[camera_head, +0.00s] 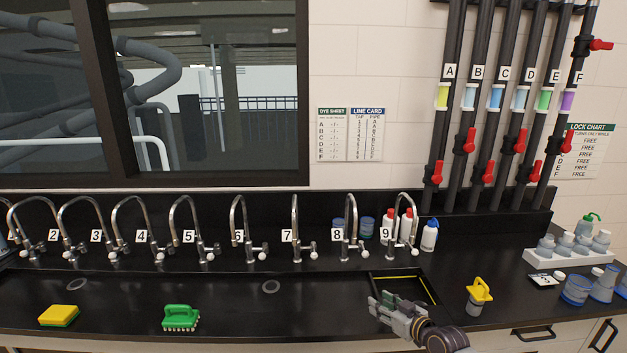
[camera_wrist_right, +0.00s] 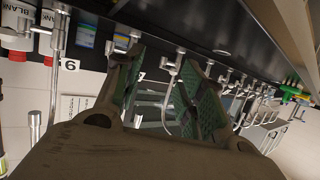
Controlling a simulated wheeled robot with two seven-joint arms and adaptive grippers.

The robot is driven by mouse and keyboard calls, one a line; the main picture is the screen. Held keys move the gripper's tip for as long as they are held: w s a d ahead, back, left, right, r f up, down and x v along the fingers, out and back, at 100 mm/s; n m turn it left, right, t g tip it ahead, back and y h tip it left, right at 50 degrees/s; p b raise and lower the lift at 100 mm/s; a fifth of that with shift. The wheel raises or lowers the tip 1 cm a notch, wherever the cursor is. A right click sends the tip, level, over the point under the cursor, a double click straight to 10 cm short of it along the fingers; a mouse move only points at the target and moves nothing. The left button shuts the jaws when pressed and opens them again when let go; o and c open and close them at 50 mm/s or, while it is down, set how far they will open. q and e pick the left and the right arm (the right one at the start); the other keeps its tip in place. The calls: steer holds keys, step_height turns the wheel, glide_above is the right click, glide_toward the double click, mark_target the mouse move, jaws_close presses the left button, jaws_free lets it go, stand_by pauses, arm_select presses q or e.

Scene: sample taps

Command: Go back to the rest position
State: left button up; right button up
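My right gripper (camera_head: 384,307) is over the black counter at the lower right of the head view, left of the yellow-topped grey item. In the right wrist view my right gripper (camera_wrist_right: 162,62) shows two spread fingers with green pads and nothing between them. It is open and empty. My left gripper is in neither view. A row of numbered chrome taps, among them tap 7 (camera_head: 295,222) and tap 9 (camera_head: 402,222), stands along the back of the counter, behind my right gripper.
A yellow sponge (camera_head: 58,315) and a green brush (camera_head: 181,318) lie at the left front. The yellow-topped item (camera_head: 479,294) stands right of my gripper. A white rack (camera_head: 570,257) with bottles and grey-blue cups (camera_head: 576,287) are at the right. Pipes with red valves rise behind.

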steer(key=s+a+f+g+h, duration=0.1)
steer(key=s+a+f+g, duration=0.15)
steer(key=s, duration=0.55)
steer(key=s+a+f+g+h, duration=0.1)
steer(key=s+a+f+g, duration=0.2)
steer(key=s, duration=0.5)
steer(key=s+d+m+g+h, duration=0.2)
steer(key=s+d, duration=0.1)
steer(key=s, duration=0.6)
steer(key=s+d+m+g+h, duration=0.15)
steer(key=s+d, duration=0.25)
steer(key=s, duration=0.5)
step_height(320, 180, down, 33)
steer(key=s+g, duration=0.1)
steer(key=s, duration=0.2)
steer(key=s+d+f, duration=0.2)
steer(key=s+f, duration=0.8)
steer(key=s, duration=0.1)
steer(key=s+d+f+g, duration=0.1)
steer(key=s+d+f, duration=0.1)
steer(key=s+f, duration=0.8)
steer(key=shift+s+f+g+h, duration=0.35)
steer(key=shift+s+h, duration=0.1)
steer(key=shift+s, duration=0.25)
